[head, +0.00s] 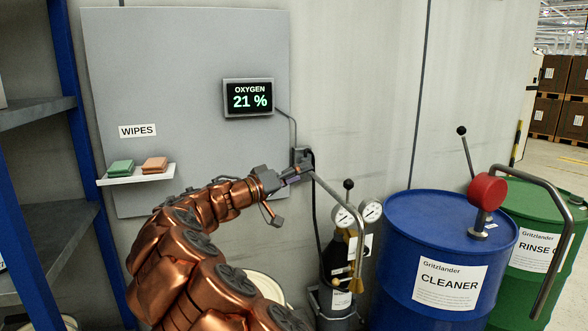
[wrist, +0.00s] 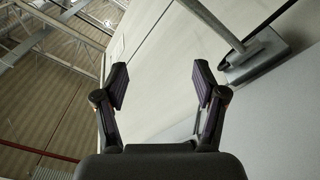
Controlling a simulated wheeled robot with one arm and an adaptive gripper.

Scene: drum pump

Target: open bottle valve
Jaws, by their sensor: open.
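The dark gas bottle (head: 337,262) stands upright by the wall, right of centre in the head view. Two round white gauges, a left one (head: 343,216) and a right one (head: 371,210), sit at its top. A black ball knob (head: 348,184) stands above them. I cannot tell which part is the valve itself. My gripper (head: 298,169) is up and left of the bottle top, in front of the wall. In the wrist view my gripper (wrist: 160,82) is open, with nothing between its fingers. The bottle is not recognisable there.
A grey bar (head: 334,196) slants from beside my gripper toward the gauges. A blue drum (head: 400,255) with a red pump head (head: 487,191) stands right of the bottle, a green drum (head: 527,208) behind. An oxygen display (head: 248,98) and wipes shelf (head: 136,175) hang left.

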